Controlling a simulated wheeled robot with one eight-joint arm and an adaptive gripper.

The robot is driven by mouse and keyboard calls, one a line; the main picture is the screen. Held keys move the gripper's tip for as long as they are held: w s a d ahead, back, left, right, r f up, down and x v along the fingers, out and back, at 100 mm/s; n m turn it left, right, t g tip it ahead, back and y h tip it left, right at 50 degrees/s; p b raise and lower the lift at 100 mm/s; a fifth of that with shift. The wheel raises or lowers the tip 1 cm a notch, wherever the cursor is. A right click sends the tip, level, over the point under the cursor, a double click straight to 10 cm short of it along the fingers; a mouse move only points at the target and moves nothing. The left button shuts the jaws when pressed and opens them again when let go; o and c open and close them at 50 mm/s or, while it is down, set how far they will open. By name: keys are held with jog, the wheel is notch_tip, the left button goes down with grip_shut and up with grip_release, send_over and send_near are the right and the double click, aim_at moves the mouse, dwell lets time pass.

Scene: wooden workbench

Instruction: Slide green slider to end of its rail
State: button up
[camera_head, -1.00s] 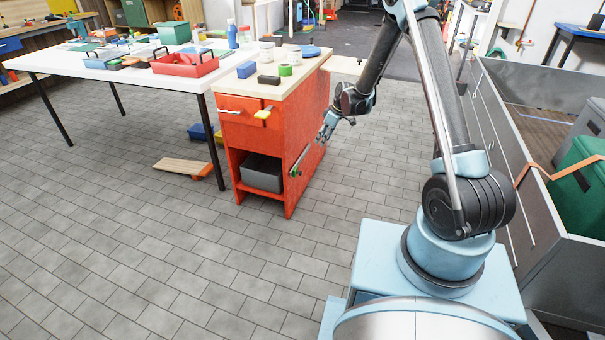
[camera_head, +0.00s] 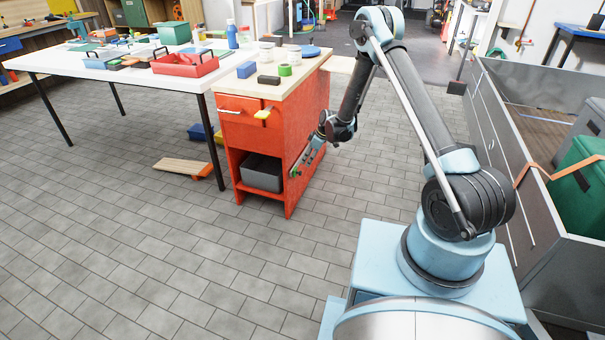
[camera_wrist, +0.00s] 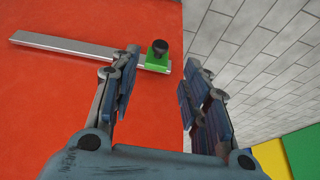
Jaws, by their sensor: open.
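The green slider (camera_wrist: 157,62) with a black knob sits at the right end of a grey metal rail (camera_wrist: 80,48) in the wrist view. The rail is fixed to the flat red side of the cabinet and runs left from the slider. My gripper (camera_wrist: 164,72) is open, its two blue-grey fingers apart, with the slider showing between and beyond the fingertips. I cannot tell whether a finger touches it. In the head view, my gripper (camera_head: 305,160) is beside the red side panel, and it hides most of the rail. The slider (camera_head: 296,173) shows small near the panel's front edge.
The red cabinet (camera_head: 237,145) has a wooden top with several items and a grey bin (camera_head: 262,173) in its lower opening. A white table (camera_head: 130,66) stands left of it. The tiled floor in front is clear, apart from a board (camera_head: 183,167).

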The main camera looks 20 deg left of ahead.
aim_at(301, 172)
jog(key=x, duration=1)
jog(key=shift+c, duration=0.2)
